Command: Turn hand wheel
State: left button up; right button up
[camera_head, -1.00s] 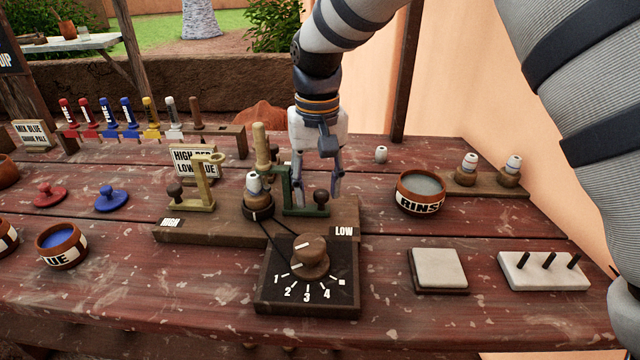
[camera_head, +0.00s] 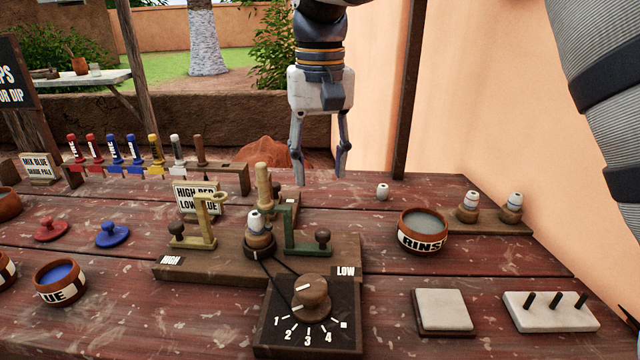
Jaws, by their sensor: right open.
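A round wooden hand wheel (camera_head: 312,297) with a pale pointer mark sits on a dark dial board (camera_head: 262,340) marked 1 to 4 and a square. Its pointer faces left, near the 1. A dark cord runs from it to a spindle holding a white-topped bead (camera_head: 255,226). Beside the spindle stand a yellow bracket (camera_head: 208,225) by HIGH and a green bracket (camera_head: 292,238) by LOW, each with a dark knob. My right gripper (camera_head: 318,178) is open and empty, pointing down above and behind the green bracket, clear of the wheel. My left gripper is out of view.
A wooden peg (camera_head: 263,187) stands upright behind the spindle. The RINSE bowl (camera_head: 422,241), a pale square pad (camera_head: 443,310) and a white block with pins (camera_head: 550,312) are to the right. Blue and red lidded things and a blue bowl (camera_head: 61,283) are left.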

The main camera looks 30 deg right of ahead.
aim_at(311, 303)
jog(key=k, duration=1)
